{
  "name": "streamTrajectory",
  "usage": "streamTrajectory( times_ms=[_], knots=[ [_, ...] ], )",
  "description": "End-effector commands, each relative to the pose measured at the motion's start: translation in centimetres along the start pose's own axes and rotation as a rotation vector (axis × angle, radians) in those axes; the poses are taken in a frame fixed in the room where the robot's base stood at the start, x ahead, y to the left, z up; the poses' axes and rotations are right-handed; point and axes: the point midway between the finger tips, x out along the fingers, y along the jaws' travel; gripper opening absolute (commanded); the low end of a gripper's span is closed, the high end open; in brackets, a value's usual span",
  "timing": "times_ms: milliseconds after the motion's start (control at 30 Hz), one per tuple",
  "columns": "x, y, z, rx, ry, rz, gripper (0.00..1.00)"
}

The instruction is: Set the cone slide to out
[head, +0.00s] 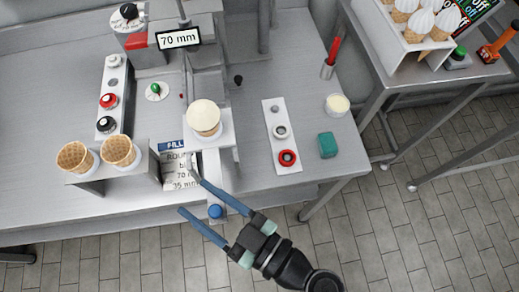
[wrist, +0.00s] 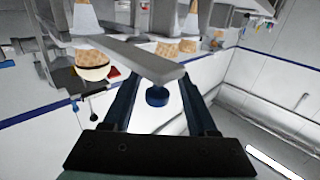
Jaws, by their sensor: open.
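The cone slide's blue knob (head: 216,211) sits at the front end of a pale slide strip (head: 212,175) under the filling station. A cone holder plate (head: 226,131) holds a cone topped with a cream-coloured filling (head: 204,115). My gripper (head: 187,194) is open, coming from the lower right, with its blue fingers on either side of the knob in the picture. In the wrist view the knob (wrist: 157,97) shows between the two fingers, beneath a grey plate. No contact is visible, and I cannot tell the exact height gap.
A rack with two empty cones (head: 96,157) stands to the left, beside a printed order card (head: 178,170). A panel with a red ring button (head: 287,158), a green block (head: 328,145) and a small cup (head: 338,104) are to the right. The floor in front is clear.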

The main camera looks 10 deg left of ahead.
Motion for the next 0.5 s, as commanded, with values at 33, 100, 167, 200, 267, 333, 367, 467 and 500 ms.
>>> streamTrajectory(
  times_ms=[33,100,167,200,267,333,367,467,500],
  knots=[
    [-0.7,0.0,0.2,0.0,-0.002,0.002,0.58],
    [-1.8,0.0,0.3,-0.001,-0.003,0.003,0.58],
    [-3.1,0.1,0.4,-0.001,-0.003,0.004,0.58],
    [-4.0,0.1,0.4,-0.001,-0.003,0.005,0.58],
    [-5.5,0.1,0.4,0.0,-0.004,0.005,0.58],
    [-7.0,0.0,0.4,-0.001,-0.004,0.004,0.58],
    [-7.7,0.0,0.3,-0.001,-0.003,0.004,0.58],
    [-9.6,0.1,0.2,-0.001,-0.003,0.003,0.58],
    [-10.2,0.0,0.2,-0.002,-0.002,0.003,0.58]
  ],
)
